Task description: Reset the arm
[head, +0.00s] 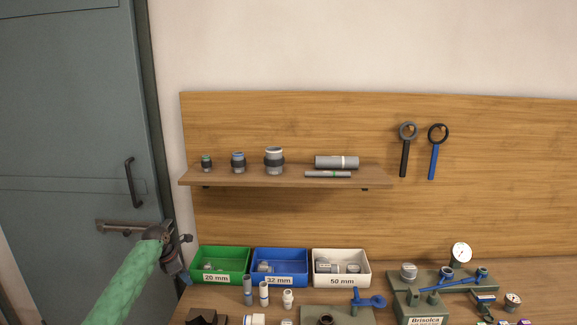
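My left arm comes in from the lower left in a green sleeve. My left gripper (176,262) is at its end, to the left of the green bin and in front of the grey door. It is small and dark here, and I cannot make out whether its fingers are apart. I see nothing clearly held in it. My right arm and gripper are not in this view.
The workbench holds a green bin (220,279), a blue bin (279,281), a white bin (341,281), pipe pieces and a manifold block (423,307) with blue handles. A shelf (284,177) carries fittings. The grey door (75,130) is left.

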